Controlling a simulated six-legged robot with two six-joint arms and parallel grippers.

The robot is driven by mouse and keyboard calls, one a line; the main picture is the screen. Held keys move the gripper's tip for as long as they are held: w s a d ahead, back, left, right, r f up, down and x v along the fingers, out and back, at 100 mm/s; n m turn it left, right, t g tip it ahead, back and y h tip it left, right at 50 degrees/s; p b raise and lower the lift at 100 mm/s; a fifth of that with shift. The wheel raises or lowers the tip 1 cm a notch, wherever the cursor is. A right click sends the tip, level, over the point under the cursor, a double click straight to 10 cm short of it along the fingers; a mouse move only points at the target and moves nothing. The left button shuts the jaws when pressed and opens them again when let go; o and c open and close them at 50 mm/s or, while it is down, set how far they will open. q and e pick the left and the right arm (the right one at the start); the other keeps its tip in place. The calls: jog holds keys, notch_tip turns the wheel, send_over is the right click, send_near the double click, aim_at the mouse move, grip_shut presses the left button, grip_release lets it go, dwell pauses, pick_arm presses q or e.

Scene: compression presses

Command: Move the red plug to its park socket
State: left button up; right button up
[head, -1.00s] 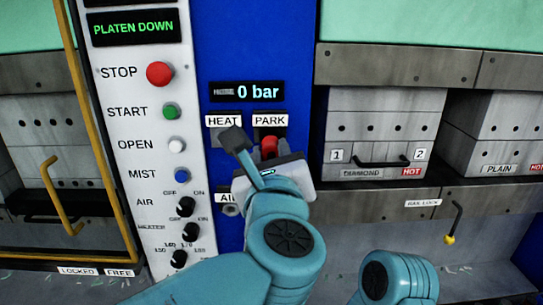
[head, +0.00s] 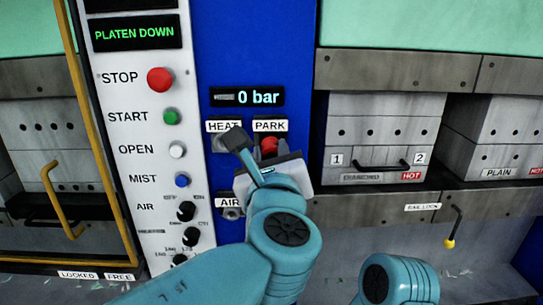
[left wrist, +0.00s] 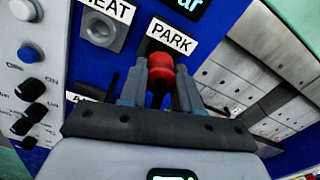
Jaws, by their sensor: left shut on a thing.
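The red plug (head: 269,145) is just below the PARK label (head: 270,125) on the blue panel. My left gripper (head: 268,154) is shut on it. In the left wrist view the red plug (left wrist: 160,73) sits between the two grey fingers (left wrist: 160,88), in line with the PARK label (left wrist: 171,36). The park socket is mostly hidden behind the plug, and I cannot tell how far in the plug is. The HEAT socket (left wrist: 98,28) is empty. My right gripper is not in view; only a link of that arm shows.
The AIR port (head: 231,213) lies below the sockets, close to my left gripper. A control strip with the red STOP button (head: 160,79) stands to the left. Right are platens marked HOT (head: 411,176) and a yellow-tipped lever (head: 449,243).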

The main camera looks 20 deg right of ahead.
pick_arm(q)
jog(key=shift+w+d, duration=0.1)
jog(key=shift+w, duration=0.4)
jog(key=o, duration=1.1)
jog(key=shift+w, duration=0.1)
jog(key=shift+o, duration=0.2)
